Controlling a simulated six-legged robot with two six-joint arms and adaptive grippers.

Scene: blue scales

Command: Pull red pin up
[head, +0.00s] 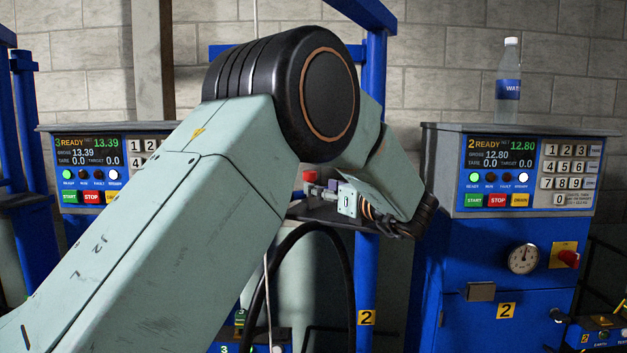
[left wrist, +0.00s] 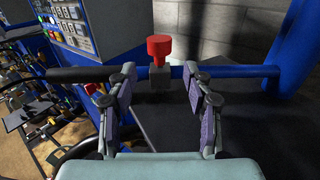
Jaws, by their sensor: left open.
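The red pin (head: 309,176) shows in the head view as a small red knob just beyond my left gripper. In the left wrist view the red pin (left wrist: 158,47) has a wide red head on a narrower red neck, above a grey block on a blue bar (left wrist: 225,72). My left gripper (head: 319,190) is partly hidden by its own wrist in the head view. In the left wrist view my left gripper (left wrist: 160,78) is open, its two fingers spread to either side of the pin's line. The pin lies ahead of the fingertips, with nothing gripped. My right gripper is out of view.
Blue scale cabinets with control panels stand left (head: 90,170) and right (head: 528,170). A water bottle (head: 508,85) stands on the right one. A blue post (head: 368,265) rises near the gripper. A black hose (head: 262,285) loops below.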

